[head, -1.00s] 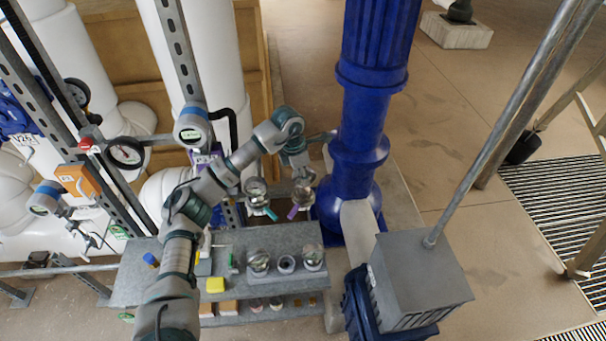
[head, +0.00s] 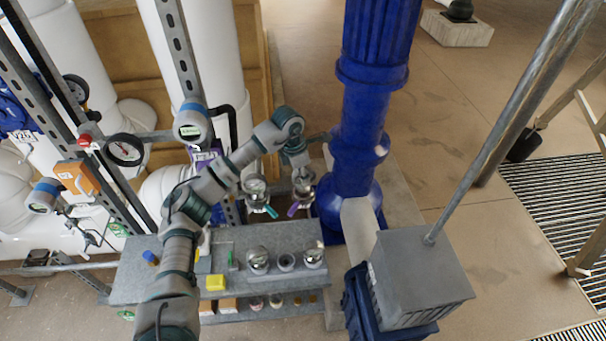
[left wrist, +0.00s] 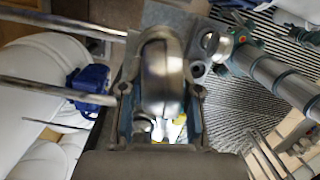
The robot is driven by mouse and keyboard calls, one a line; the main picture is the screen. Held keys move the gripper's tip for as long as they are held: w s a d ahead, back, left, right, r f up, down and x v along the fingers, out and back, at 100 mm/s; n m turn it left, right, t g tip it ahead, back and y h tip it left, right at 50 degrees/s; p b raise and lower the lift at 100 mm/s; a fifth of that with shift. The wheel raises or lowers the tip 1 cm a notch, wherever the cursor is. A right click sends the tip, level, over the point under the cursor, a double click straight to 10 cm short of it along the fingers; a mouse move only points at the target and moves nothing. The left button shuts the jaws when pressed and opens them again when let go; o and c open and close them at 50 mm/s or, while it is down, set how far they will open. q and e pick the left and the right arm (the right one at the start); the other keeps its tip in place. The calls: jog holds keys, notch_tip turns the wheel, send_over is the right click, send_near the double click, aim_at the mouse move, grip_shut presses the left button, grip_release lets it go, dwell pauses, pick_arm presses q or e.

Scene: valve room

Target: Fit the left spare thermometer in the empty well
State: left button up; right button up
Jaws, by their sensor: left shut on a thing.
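My left gripper (head: 301,172) points down beyond the bench and is shut on a round silver thermometer (head: 304,185). In the left wrist view the rounded metal back of this thermometer (left wrist: 161,75) fills the space between the fingers (left wrist: 160,115). A purple tag (head: 293,209) shows just below it. I cannot tell whether its stem is inside a well. A similar dial thermometer (head: 256,186) with a teal tag stands to its left. On the bench, a silver-domed thermometer (head: 258,260) and another (head: 313,257) flank an empty ring holder (head: 286,262). My right gripper is out of view.
The grey bench (head: 130,272) also carries a yellow block (head: 216,282) and a small blue item (head: 150,257). A thick blue column (head: 358,150) stands close right of my gripper. A grey box (head: 418,275) is at the lower right. White pipes (head: 212,60) rise behind.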

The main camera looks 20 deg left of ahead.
pick_arm(q)
jog(key=shift+f, duration=0.1)
dwell(0.3)
jog(key=shift+f, duration=0.3)
dwell(0.4)
jog(key=o, duration=1)
jog(key=shift+o, duration=0.2)
